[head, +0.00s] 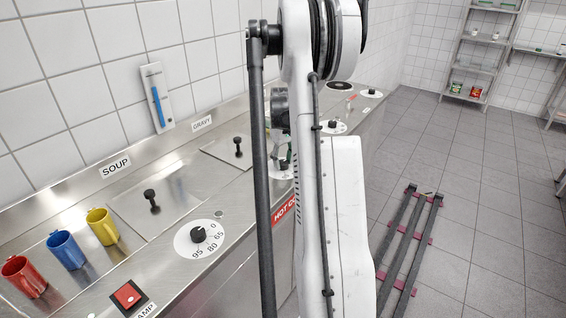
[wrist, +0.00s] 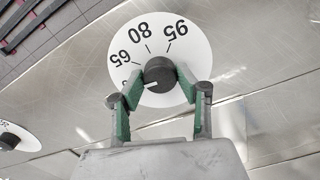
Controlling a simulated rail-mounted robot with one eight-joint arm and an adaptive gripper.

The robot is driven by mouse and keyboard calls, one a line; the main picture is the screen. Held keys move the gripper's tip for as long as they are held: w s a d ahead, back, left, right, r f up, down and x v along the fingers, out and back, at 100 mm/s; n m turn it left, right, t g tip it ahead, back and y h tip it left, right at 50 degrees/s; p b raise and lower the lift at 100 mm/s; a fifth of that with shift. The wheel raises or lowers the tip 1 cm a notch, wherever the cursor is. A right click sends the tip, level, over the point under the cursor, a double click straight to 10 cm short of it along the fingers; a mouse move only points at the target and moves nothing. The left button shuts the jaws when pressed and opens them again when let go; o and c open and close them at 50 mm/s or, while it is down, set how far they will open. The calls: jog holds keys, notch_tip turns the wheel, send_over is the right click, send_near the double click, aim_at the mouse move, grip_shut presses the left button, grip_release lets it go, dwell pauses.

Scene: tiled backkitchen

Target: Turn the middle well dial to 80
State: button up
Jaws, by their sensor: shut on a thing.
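The middle well dial (wrist: 195,65), a white disc marked 65, 80 and 95, fills the upper middle of the wrist view. Its black knob (wrist: 158,70) sits between the green pads of my gripper (wrist: 159,76), which is shut on it. The knob's white pointer mark is turned to the lower left, past the 65 and away from the 80. Another label there is mostly hidden behind the left finger. In the head view the dial (head: 278,172) is largely hidden behind my arm.
The soup dial (head: 186,244) is nearer on the steel counter, with a red lamp switch (head: 128,295) and red, blue and yellow mugs to its left. Further dials (head: 334,128) lie beyond my arm. Lids with black handles cover the wells.

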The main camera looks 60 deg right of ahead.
aim_at(283, 162)
jog(key=m+b, duration=0.2)
jog(key=m, duration=0.2)
jog(key=shift+f, duration=0.1)
jog(key=m+b, duration=0.2)
jog(key=m, duration=0.2)
jog(key=shift+m, duration=0.4)
jog(key=m+b, duration=0.1)
jog(key=m, duration=0.3)
jog(key=shift+m+b, duration=0.6)
jog(key=shift+m, duration=1.5)
jog(key=o, duration=1.1)
jog(key=shift+o, duration=0.2)
jog(key=shift+r, duration=0.25)
notch_tip(283, 162, up, 12)
